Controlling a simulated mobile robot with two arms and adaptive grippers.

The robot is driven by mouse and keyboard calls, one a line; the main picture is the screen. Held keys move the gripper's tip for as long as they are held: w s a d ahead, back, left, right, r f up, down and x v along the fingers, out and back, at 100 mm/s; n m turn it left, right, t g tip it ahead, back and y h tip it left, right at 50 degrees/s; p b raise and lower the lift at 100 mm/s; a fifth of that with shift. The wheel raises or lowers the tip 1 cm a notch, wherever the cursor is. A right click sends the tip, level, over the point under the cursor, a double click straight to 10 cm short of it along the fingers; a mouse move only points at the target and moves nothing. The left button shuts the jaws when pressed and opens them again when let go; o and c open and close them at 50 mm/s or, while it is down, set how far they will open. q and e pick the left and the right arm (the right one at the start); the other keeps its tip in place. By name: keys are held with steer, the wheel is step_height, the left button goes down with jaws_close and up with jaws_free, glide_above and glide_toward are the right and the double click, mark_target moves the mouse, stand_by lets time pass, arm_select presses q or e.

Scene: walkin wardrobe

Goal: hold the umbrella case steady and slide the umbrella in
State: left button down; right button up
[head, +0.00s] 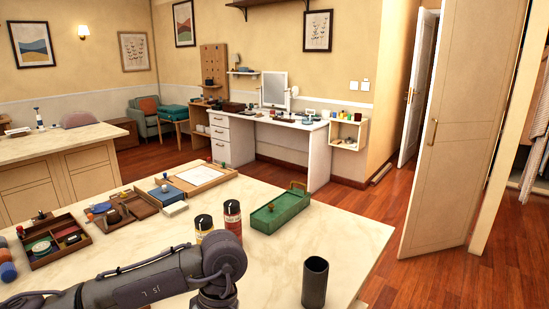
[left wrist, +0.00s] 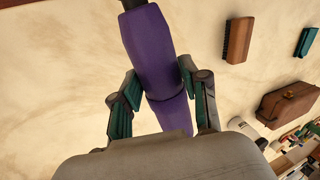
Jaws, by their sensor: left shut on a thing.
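A purple cloth bundle with a dark end, which looks like the folded umbrella (left wrist: 153,50), runs between the fingers of my left gripper (left wrist: 158,100) in the left wrist view. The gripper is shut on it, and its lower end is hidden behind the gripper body. A dark cylinder with an open top, which looks like the umbrella case (head: 315,283), stands upright near the front edge of the table in the head view. The umbrella and left gripper are outside the head view, where only my left arm shows. My right gripper is in neither view.
On the marble-topped table (head: 345,232) stand two jars (head: 232,216), a green tray (head: 280,211) and a compartment box (head: 52,240). The left wrist view shows a brown brush (left wrist: 238,40) and a brown case (left wrist: 288,104). The tabletop around the dark cylinder is clear.

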arm_select(q)
steer(key=s+a+m+t+y, duration=0.2)
steer(key=s+a+m, duration=0.3)
steer(key=m, duration=0.7)
steer(key=a+t, duration=0.1)
steer(key=a, duration=0.1)
steer(key=shift+a+p, duration=0.3)
steer(key=shift+p, duration=0.05)
steer(key=shift+r, duration=0.2)
